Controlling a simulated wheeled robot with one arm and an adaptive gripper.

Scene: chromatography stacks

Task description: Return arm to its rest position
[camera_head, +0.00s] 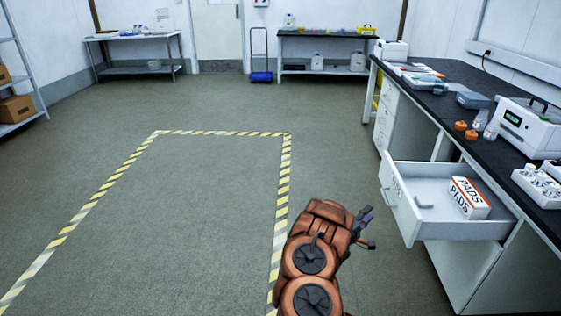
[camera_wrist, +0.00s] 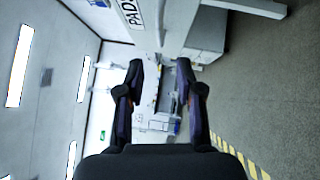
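My gripper (camera_head: 366,228) is at the end of my orange-brown arm, low in the middle of the head view, over the floor to the left of the open drawer. In the wrist view my gripper (camera_wrist: 160,88) shows two dark fingers spread apart with nothing between them. The open drawer (camera_head: 402,205) sticks out of the bench on the right.
The dark-topped bench (camera_head: 448,112) on the right carries a white device (camera_head: 530,124), orange-brown pieces and a vial rack (camera_head: 540,185). Shelving (camera_head: 18,70) stands at far left. Tables line the back wall. The floor inside the yellow-striped tape (camera_head: 215,133) is clear.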

